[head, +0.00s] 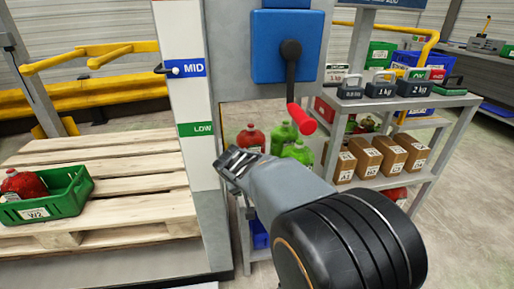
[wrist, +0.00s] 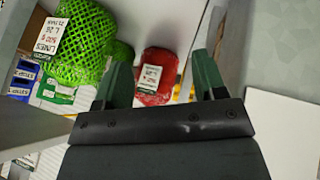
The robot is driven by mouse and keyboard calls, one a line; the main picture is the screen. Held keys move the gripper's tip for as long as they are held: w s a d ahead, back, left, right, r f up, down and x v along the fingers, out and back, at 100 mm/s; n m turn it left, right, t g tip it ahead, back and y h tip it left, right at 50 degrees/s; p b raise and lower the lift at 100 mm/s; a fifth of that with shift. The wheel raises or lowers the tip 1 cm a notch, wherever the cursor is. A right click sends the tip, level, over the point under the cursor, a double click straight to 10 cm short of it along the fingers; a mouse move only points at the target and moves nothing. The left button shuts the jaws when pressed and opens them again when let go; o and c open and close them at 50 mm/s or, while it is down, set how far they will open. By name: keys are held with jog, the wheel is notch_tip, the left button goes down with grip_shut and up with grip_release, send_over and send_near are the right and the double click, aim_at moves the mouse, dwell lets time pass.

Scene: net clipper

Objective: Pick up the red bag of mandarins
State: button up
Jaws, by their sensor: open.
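A red net bag (head: 251,137) sits on the shelf unit behind the grey column, beside green net bags (head: 285,135). In the wrist view a red bag (wrist: 160,68) with a white label lies ahead, framed between my two green fingertips. A green bag (wrist: 82,45) with a label reading LIMES lies to its left. My gripper (head: 236,166) is open and empty, in front of the shelf bags; in the wrist view my gripper (wrist: 163,75) has its fingers apart. Whether they reach around the red bag I cannot tell. Another red bag (head: 24,184) lies in a green crate (head: 72,195) at left.
A blue box with a black crank and red handle (head: 301,118) hangs above my gripper. The column (head: 187,125) with MID and LOW signs stands close on the left. Brown boxes (head: 368,158) and weights (head: 382,86) fill the shelves at right. A wooden pallet (head: 110,160) bears the crate.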

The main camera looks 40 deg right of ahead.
jog(key=w+d+r+m+t+h, duration=0.2)
jog(key=w+d+r+t+h, duration=0.1)
jog(key=w+d+r, duration=0.3)
jog(key=m+t, duration=0.3)
send_near(250, 123)
jog(key=x, duration=0.5)
jog(key=shift+s+d+f, duration=0.15)
jog(key=shift+s+f, duration=0.05)
jog(key=shift+s, duration=0.15)
jog(key=shift+w+p+x, duration=0.2)
jog(key=shift+p+x, duration=0.45)
jog(key=shift+x, duration=2)
jog(key=shift+r, duration=0.15)
grip_shut()
jog(key=shift+h, duration=0.3)
